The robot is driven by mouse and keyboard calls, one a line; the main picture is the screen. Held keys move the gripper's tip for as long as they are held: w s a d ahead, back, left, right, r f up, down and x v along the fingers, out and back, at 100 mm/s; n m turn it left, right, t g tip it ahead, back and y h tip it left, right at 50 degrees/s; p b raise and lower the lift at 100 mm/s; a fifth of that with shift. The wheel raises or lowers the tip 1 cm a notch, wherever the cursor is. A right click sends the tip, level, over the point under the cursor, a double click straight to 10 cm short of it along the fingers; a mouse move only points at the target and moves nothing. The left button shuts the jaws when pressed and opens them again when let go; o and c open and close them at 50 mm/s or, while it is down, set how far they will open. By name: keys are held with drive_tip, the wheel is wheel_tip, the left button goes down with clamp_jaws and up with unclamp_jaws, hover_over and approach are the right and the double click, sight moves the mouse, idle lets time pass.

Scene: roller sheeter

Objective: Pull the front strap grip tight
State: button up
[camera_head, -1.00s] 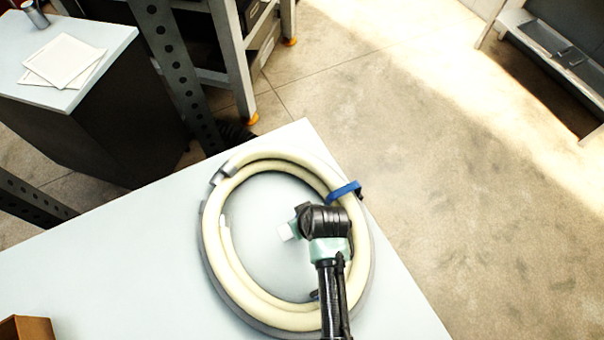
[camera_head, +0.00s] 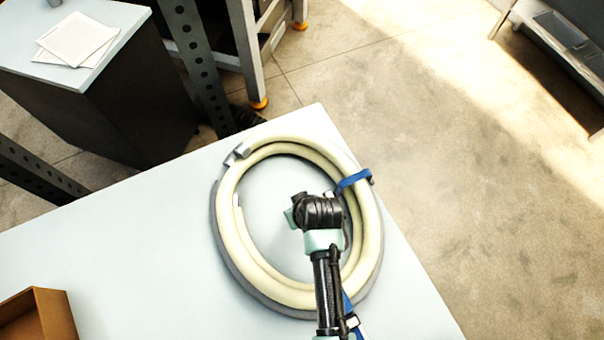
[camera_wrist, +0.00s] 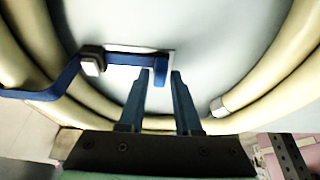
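A cream hose coil (camera_head: 230,245) lies on the pale table. A blue strap (camera_head: 353,180) wraps its far right side; it also shows at left in the wrist view (camera_wrist: 45,92), with a pale buckle (camera_wrist: 92,65). From the buckle, a blue tail runs over the coil's open middle to a blue crosswise grip (camera_wrist: 160,73). My gripper (camera_wrist: 160,75) is open, its two blue fingers parallel. The grip shows in line with the gap between the fingertips; contact cannot be told. In the head view my wrist (camera_head: 320,212) hides the grip. A second blue strap (camera_head: 347,302) shows beside my arm.
The table (camera_head: 150,240) has bare room left of the coil. A brown box (camera_head: 55,312) stands at lower left. Beyond the table are a perforated post (camera_head: 195,60), a dark cabinet with white sheets (camera_head: 77,40) and open floor at right.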

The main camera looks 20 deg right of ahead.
drive_tip(key=b+v, duration=0.1)
drive_tip(key=v, duration=1.1)
drive_tip(key=shift+s+r, duration=0.2)
drive_tip(key=shift+r, duration=0.05)
drive_tip(key=w+a+r+t+h+b, duration=0.1)
drive_tip(key=w+r+t, duration=0.4)
drive_tip(key=r, duration=0.4)
drive_tip(key=w+a+r+t+b, duration=0.1)
drive_tip(key=w+a+r+t, duration=0.15)
drive_tip(key=w+r, duration=0.55)
drive_tip(key=w+a+r+t+h+b, duration=0.15)
drive_tip(key=w+r+t, duration=0.25)
drive_tip(key=r, duration=0.7)
drive_tip(key=s+a+r+t, duration=0.2)
drive_tip(key=s+r+t, duration=0.1)
drive_tip(key=r, duration=0.6)
drive_tip(key=s+a+r+t+y+b, duration=0.1)
drive_tip(key=s+r+t, duration=0.3)
drive_tip(key=r, duration=0.6)
drive_tip(key=s+a+r+t+y+b, duration=0.1)
drive_tip(key=s+r+t, duration=0.3)
drive_tip(key=r, duration=0.5)
drive_tip(key=shift+s+a+r, duration=0.15)
drive_tip(key=shift+a+r, duration=0.2)
drive_tip(key=shift+a, duration=0.55)
drive_tip(key=shift+t, duration=0.25)
